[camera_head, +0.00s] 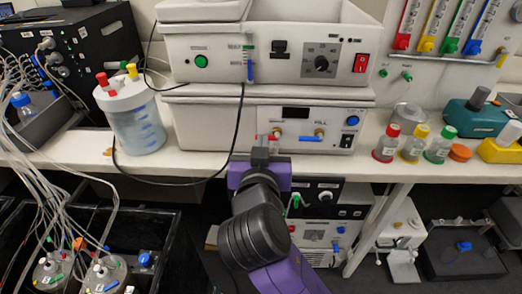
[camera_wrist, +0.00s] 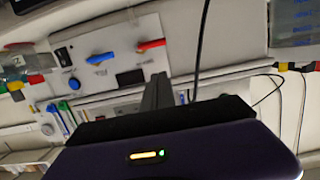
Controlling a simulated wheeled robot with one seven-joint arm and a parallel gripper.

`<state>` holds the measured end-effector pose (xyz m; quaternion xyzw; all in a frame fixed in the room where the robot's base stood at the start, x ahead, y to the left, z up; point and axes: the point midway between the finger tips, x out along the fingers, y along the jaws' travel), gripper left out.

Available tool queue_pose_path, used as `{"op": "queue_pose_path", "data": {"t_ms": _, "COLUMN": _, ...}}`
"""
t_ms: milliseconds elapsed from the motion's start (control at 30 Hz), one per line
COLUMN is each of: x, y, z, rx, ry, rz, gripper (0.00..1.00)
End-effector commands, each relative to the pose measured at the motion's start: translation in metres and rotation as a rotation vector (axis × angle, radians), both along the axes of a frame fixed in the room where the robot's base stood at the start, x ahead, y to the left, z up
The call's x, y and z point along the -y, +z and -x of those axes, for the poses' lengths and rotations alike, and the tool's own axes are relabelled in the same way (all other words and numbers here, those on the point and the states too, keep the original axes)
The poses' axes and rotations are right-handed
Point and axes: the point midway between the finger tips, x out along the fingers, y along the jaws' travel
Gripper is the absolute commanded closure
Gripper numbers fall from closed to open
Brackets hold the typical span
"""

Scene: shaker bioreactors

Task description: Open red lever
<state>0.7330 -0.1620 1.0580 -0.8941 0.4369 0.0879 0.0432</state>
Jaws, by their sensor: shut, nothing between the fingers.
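The red lever (camera_wrist: 152,45) sits on the light front panel of a bench device in the wrist view, beside a blue lever (camera_wrist: 103,57). In the head view the red lever (camera_head: 276,132) shows only as a small piece just above my gripper, and the rest is hard to make out. The blue lever (camera_head: 310,138) is to its right. My gripper (camera_head: 264,146) is shut and empty in front of the panel. In the wrist view my gripper (camera_wrist: 158,78) is below the red lever in the picture, seemingly apart from it.
The lever device (camera_head: 215,130) stands on a white bench under another device (camera_head: 300,50). A black cable (camera_head: 236,130) hangs left of my gripper. A capped vessel (camera_head: 134,118) stands left, small bottles (camera_head: 412,146) right. More equipment (camera_head: 335,190) is below the bench edge.

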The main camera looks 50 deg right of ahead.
Motion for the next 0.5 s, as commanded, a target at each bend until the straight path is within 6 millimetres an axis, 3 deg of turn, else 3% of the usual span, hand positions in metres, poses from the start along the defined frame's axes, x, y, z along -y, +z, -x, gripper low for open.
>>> {"op": "queue_pose_path", "data": {"t_ms": 233, "x": 0.038, "y": -0.008, "z": -0.028, "rx": -0.001, "ry": -0.003, "rz": 0.0, "gripper": 1.0}}
{"op": "queue_pose_path", "data": {"t_ms": 500, "x": 0.05, "y": -0.038, "z": -0.039, "rx": -0.002, "ry": 0.0, "rz": 0.0, "gripper": 1.0}}
